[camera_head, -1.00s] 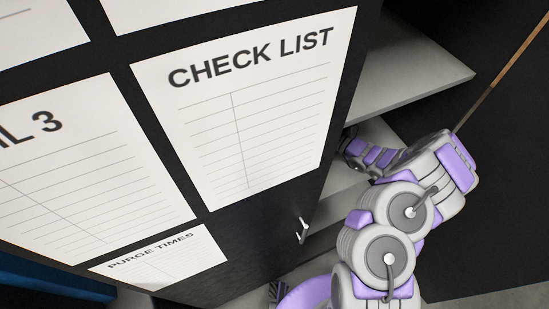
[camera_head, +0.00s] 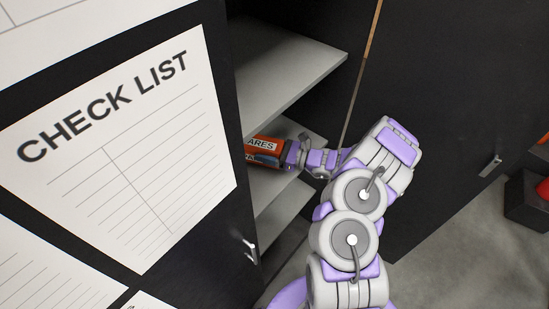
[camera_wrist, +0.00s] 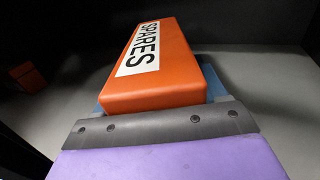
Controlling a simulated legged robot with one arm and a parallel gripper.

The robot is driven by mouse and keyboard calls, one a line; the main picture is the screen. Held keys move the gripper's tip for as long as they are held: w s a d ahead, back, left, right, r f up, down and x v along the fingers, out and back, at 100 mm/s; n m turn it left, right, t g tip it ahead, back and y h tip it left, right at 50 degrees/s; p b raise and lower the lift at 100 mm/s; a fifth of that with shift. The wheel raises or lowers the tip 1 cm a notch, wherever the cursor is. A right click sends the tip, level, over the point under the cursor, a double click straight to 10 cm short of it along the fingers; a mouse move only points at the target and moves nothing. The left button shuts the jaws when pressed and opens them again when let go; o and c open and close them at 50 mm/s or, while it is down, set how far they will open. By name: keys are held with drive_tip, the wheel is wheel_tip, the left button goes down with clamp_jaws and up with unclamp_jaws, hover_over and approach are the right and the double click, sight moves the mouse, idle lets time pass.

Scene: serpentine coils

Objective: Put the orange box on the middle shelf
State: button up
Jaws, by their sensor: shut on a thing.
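The orange box (camera_head: 262,147) with a white label is inside the open cabinet in the head view, below the upper shelf (camera_head: 290,75). In the wrist view the box (camera_wrist: 165,80) reads "SPARES" and extends away from my gripper (camera_wrist: 155,108). My gripper (camera_head: 284,155) is shut on the box's near end. A blue piece shows along the box's lower side. The middle shelf (camera_head: 309,136) is partly hidden behind the box and my arm. I cannot tell whether the box touches it.
An open cabinet door with a "CHECK LIST" sheet (camera_head: 125,140) and a handle (camera_head: 248,250) stands at left. A lower shelf (camera_head: 280,194) lies below the box. A dark door (camera_head: 450,110) stands at right. Reddish-orange items (camera_wrist: 25,75) show dimly in the wrist view's left.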

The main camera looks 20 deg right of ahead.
drive_tip(key=shift+w+v, duration=0.25)
drive_tip(key=shift+v, duration=1)
drive_tip(key=shift+d+f+b, duration=0.1)
drive_tip(key=shift+f+b, duration=0.55)
drive_tip(key=shift+f, duration=1.25)
drive_tip(key=shift+r, duration=0.1)
drive_tip(key=o, duration=1.7)
drive_tip(key=shift+c, duration=0.2)
drive_tip(key=p+v, duration=0.2)
drive_tip(key=v, duration=1)
